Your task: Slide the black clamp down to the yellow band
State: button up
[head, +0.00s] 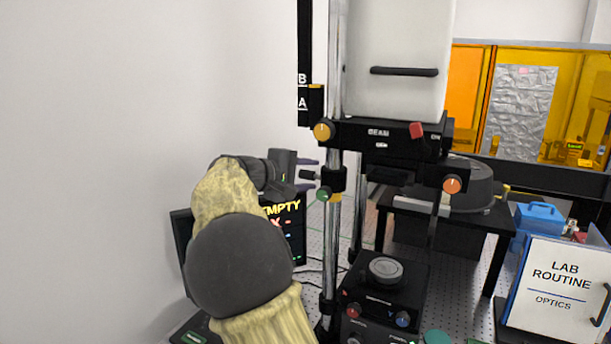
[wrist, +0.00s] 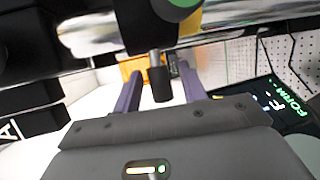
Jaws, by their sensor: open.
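The black clamp (head: 333,179) sits on the upright chrome column (head: 333,240), below the beam head. It has a green knob (head: 323,195) and a short black handle (head: 308,175) pointing left. The yellow band (head: 336,197) shows just under the clamp; I cannot tell whether they touch. My gripper (head: 306,175) is open, left of the column at the clamp's height. In the wrist view its two purple fingers (wrist: 160,88) lie on either side of the black handle (wrist: 160,80), with space at both sides. The green knob (wrist: 182,2) is partly cut off there.
The beam head (head: 380,134) with orange and red knobs is fixed above the clamp. The base unit (head: 385,300) stands below. A monitor (head: 290,228) is behind my arm. A black table (head: 455,215) and a lab routine binder (head: 558,285) are to the right.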

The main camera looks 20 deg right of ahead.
jog(key=b+v, duration=0.3)
jog(key=v, duration=1.4)
jog(key=shift+a, duration=0.25)
jog(key=shift+w, duration=0.1)
jog(key=s+d+f+y, duration=0.1)
jog(key=d+f+y, duration=0.1)
jog(key=f, duration=0.5)
jog(key=s+d+f+n+g+y, duration=0.1)
jog(key=f+y, duration=0.2)
jog(key=f, duration=0.4)
jog(key=s+d+f+y, duration=0.2)
jog(key=f, duration=0.5)
jog(key=s+a+f+m+y, duration=0.2)
jog(key=s+a+f+y, duration=0.1)
jog(key=s+f, duration=0.5)
jog(key=s+a+f+m+y, duration=0.2)
jog(key=s+f+m+y, duration=0.1)
jog(key=s+f, duration=0.6)
jog(key=shift+s+a+y, duration=0.4)
jog(key=shift+s+y, duration=0.4)
